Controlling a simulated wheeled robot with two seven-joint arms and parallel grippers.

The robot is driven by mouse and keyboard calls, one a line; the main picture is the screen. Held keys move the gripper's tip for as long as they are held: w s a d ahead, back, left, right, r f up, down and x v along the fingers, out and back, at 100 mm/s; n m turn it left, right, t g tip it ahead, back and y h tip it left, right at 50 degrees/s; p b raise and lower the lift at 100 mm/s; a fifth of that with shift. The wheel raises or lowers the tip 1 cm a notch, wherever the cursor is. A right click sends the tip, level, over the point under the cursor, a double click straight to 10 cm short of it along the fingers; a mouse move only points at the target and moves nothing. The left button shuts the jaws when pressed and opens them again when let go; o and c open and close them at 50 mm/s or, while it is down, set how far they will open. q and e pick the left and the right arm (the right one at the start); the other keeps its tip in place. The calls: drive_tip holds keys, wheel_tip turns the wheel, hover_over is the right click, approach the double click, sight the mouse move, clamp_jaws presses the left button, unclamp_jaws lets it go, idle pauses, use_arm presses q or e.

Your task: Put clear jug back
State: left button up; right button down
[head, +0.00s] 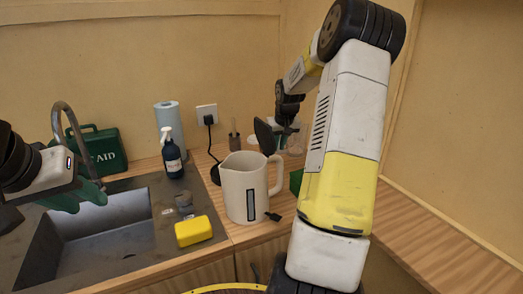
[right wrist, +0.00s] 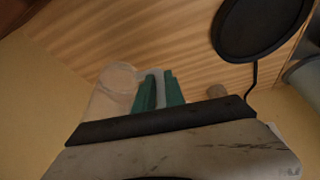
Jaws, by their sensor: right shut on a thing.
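My right gripper (head: 286,122) is at the back of the counter, beyond the cream kettle, pointing down. In the right wrist view its green fingers (right wrist: 159,92) are closed around a narrow pale piece. A see-through, pale round-topped thing (right wrist: 117,78), seemingly the clear jug, is just left of the fingers. In the head view the clear jug (head: 296,143) shows only faintly below the right gripper, partly behind my arm. I cannot tell whether its base touches the counter. My left gripper (head: 86,191) is over the sink's left side; its finger gap is not clear.
The cream kettle (head: 243,192) stands in front of the right gripper, with a black disc (head: 264,138) behind it. A yellow sponge (head: 194,231), spray bottle (head: 172,157), blue paper roll (head: 168,116) and green first-aid case (head: 102,151) surround the sink (head: 105,218). The right counter (head: 425,232) is clear.

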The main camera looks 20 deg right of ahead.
sight(279, 152)
drive_tip(key=shift+f, duration=1.6)
drive_tip(key=shift+f, duration=0.1)
drive_tip(key=c, duration=1.4)
unclamp_jaws()
drive_tip(key=v, duration=1.2)
